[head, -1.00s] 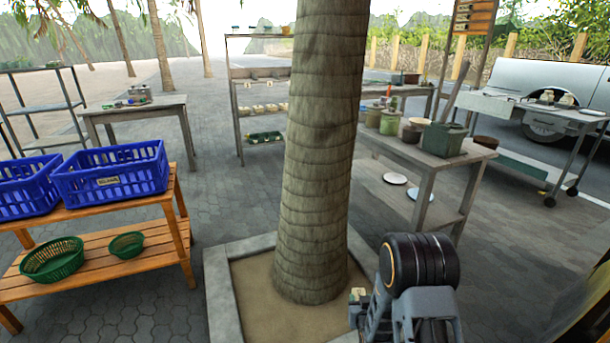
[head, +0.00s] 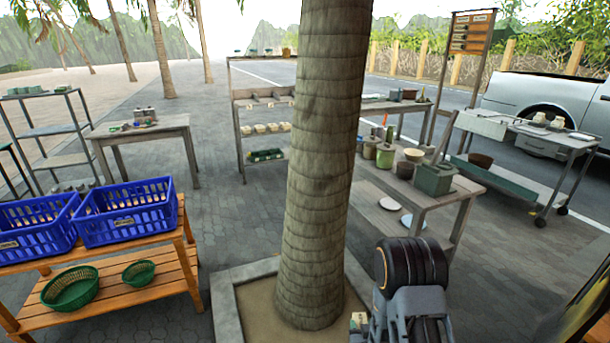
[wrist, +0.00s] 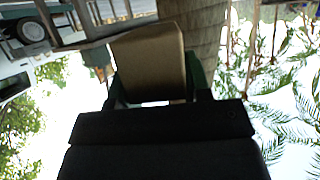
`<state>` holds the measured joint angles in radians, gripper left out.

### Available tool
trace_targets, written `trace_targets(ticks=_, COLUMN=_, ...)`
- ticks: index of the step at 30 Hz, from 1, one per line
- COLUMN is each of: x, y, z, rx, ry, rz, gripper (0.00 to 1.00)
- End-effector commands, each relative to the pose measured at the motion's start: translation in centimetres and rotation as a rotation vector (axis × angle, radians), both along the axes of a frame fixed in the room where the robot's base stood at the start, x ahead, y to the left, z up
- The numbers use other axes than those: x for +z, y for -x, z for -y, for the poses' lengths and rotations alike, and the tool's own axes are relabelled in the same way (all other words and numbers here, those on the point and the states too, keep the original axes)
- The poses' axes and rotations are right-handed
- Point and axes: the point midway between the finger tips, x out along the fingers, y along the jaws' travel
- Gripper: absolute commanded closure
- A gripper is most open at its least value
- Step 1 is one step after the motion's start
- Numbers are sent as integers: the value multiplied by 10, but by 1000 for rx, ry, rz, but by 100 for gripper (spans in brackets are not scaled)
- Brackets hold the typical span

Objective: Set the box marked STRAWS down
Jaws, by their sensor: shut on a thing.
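A tan box (wrist: 150,62) sits between the fingers of my gripper (wrist: 157,88) in the wrist view. My gripper is shut on it, with a dark green finger on each side. The box face in that view is plain, and no STRAWS marking can be read. In the head view, only a small pale edge of the box (head: 358,322) shows at the left of my wrist, low in front of the tree planter. The rest of the box and the fingertips are hidden there.
A palm trunk (head: 322,160) in a stone-edged planter (head: 224,310) stands directly ahead. Blue crates (head: 128,212) and green baskets (head: 70,290) are on a wooden rack at left. A grey workbench (head: 425,197) with pots is at right.

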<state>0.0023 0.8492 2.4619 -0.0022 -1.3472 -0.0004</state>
Motion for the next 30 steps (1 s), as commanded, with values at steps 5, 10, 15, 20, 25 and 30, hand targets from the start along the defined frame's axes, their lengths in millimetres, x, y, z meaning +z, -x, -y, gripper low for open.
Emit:
trace_targets(ticks=5, x=33, y=9, z=0, rx=0, ry=0, rz=-1, gripper=79)
trace_targets(ticks=10, x=41, y=14, z=0, rx=0, ry=0, rz=0, gripper=79)
trace_targets(ticks=15, x=43, y=15, z=0, rx=0, ry=0, rz=0, gripper=79)
trace_targets(ticks=20, x=38, y=16, z=0, rx=0, ry=0, rz=-2, gripper=79)
trace_targets(ticks=25, x=10, y=22, z=0, rx=0, ry=0, rz=-6, gripper=79)
trace_targets(ticks=30, x=-11, y=29, z=0, rx=0, ry=0, rz=-3, gripper=79)
